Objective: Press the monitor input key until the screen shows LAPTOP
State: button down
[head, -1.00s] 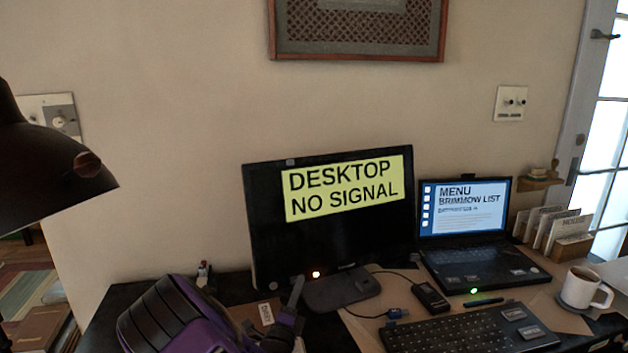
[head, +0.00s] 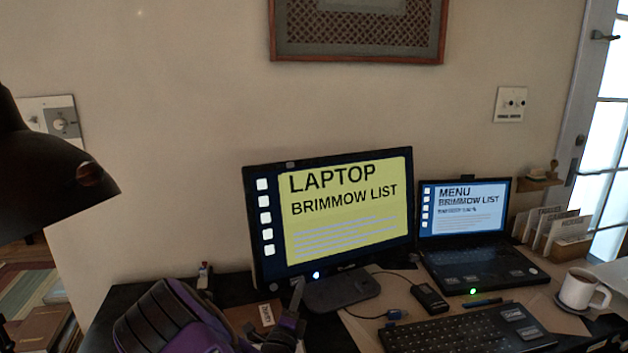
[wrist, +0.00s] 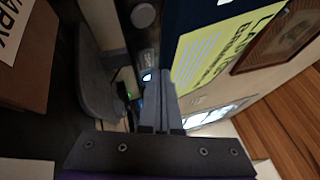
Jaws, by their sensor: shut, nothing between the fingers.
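The monitor (head: 262,190) stands on the desk and its screen reads LAPTOP, BRIMMOW LIST on a yellow panel. A small light (head: 316,275) on its lower edge glows bluish white; it also shows in the wrist view (wrist: 147,77). Beside that light in the wrist view is a small labelled key (wrist: 147,57), its label too small to read surely. My gripper (head: 299,285) is shut and empty at the monitor's lower edge, left of the light. In the wrist view its fingertips (wrist: 166,88) are close to the lower bezel; I cannot tell whether they touch it.
The open laptop (head: 480,262) showing MENU, BRIMMOW LIST stands right of the monitor. A keyboard (head: 455,335), a small black box with cables (head: 430,298) and a white mug (head: 582,290) are on the desk. A dark lamp shade (head: 50,180) hangs at the left.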

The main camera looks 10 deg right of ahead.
jog(key=shift+s+d+r+p, duration=0.2)
jog(key=shift+s+p, duration=0.45)
jog(key=shift+s, duration=0.3)
jog(key=shift+s+d+r+p, duration=0.2)
jog(key=shift+s+p, duration=0.45)
jog(key=shift+s, duration=0.3)
jog(key=shift+s+d+r+p, duration=0.2)
jog(key=shift+s+p, duration=0.45)
jog(key=shift+s, duration=0.3)
